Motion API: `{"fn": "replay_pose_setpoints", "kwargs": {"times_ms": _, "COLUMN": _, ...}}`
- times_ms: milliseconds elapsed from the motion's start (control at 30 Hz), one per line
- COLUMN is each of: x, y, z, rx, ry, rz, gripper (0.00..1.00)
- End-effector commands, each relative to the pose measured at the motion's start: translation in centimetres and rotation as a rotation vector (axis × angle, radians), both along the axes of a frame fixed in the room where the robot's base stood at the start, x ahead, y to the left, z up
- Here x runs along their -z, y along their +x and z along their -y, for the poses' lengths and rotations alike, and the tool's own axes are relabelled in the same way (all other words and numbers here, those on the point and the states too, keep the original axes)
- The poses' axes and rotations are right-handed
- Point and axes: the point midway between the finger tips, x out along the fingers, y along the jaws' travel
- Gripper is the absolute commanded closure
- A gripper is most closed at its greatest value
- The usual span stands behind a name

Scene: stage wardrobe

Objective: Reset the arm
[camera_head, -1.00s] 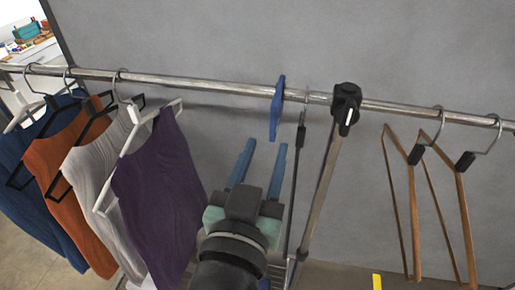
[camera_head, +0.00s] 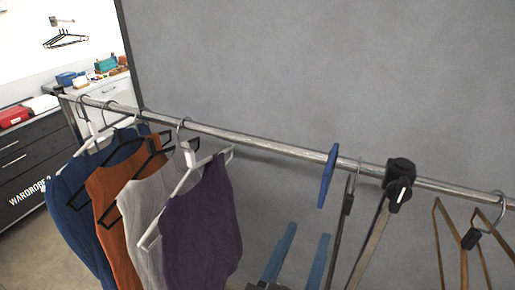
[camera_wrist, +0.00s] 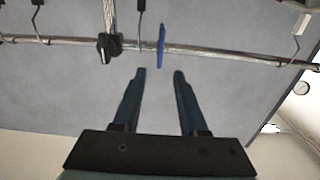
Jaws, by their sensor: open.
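My gripper (camera_head: 302,240) shows at the bottom of the head view, its two blue fingers apart with nothing between them. In the wrist view my gripper (camera_wrist: 161,72) is open and empty, pointing at the metal rail (camera_wrist: 215,53). The fingers are below the rail and apart from the clothes. The rest of my arm is mostly out of the head view.
The rail (camera_head: 262,147) carries blue, orange, grey and purple garments (camera_head: 203,232) on the left. A blue divider (camera_head: 328,176), a black clamp (camera_head: 399,180) and wooden hangers (camera_head: 447,235) are to the right. A dark cabinet (camera_head: 33,163) stands at left. A grey panel (camera_head: 320,75) stands behind.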

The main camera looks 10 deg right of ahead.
Motion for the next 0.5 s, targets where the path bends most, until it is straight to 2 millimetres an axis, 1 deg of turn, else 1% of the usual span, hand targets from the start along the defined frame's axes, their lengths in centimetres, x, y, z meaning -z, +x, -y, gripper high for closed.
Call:
{"fn": "replay_pose_setpoints", "kwargs": {"times_ms": 67, "x": -0.1, "y": 0.2, "z": -0.1, "rx": -0.005, "ry": 0.001, "rz": 0.006, "gripper": 0.57}}
{"fn": "replay_pose_setpoints", "kwargs": {"times_ms": 133, "x": -1.0, "y": 1.0, "z": -0.6, "rx": -0.037, "ry": 0.000, "rz": 0.041, "gripper": 0.57}}
{"fn": "replay_pose_setpoints", "kwargs": {"times_ms": 167, "x": -1.6, "y": 1.6, "z": -0.9, "rx": -0.058, "ry": 0.000, "rz": 0.061, "gripper": 0.57}}
{"fn": "replay_pose_setpoints", "kwargs": {"times_ms": 233, "x": -3.6, "y": 2.9, "z": -2.0, "rx": -0.120, "ry": -0.006, "rz": 0.126, "gripper": 0.57}}
{"fn": "replay_pose_setpoints", "kwargs": {"times_ms": 267, "x": -4.7, "y": 3.4, "z": -2.5, "rx": -0.152, "ry": -0.010, "rz": 0.160, "gripper": 0.57}}
{"fn": "replay_pose_setpoints", "kwargs": {"times_ms": 300, "x": -6.4, "y": 4.1, "z": -3.3, "rx": -0.197, "ry": -0.021, "rz": 0.212, "gripper": 0.57}}
{"fn": "replay_pose_setpoints", "kwargs": {"times_ms": 367, "x": -9.3, "y": 4.7, "z": -4.6, "rx": -0.264, "ry": -0.043, "rz": 0.293, "gripper": 0.57}}
{"fn": "replay_pose_setpoints", "kwargs": {"times_ms": 400, "x": -11.3, "y": 4.8, "z": -5.4, "rx": -0.306, "ry": -0.061, "rz": 0.348, "gripper": 0.57}}
{"fn": "replay_pose_setpoints", "kwargs": {"times_ms": 433, "x": -12.8, "y": 4.8, "z": -5.9, "rx": -0.335, "ry": -0.077, "rz": 0.392, "gripper": 0.57}}
{"fn": "replay_pose_setpoints", "kwargs": {"times_ms": 467, "x": -14.2, "y": 4.6, "z": -6.5, "rx": -0.365, "ry": -0.091, "rz": 0.434, "gripper": 0.57}}
{"fn": "replay_pose_setpoints", "kwargs": {"times_ms": 500, "x": -16.2, "y": 4.3, "z": -7.3, "rx": -0.401, "ry": -0.114, "rz": 0.491, "gripper": 0.57}}
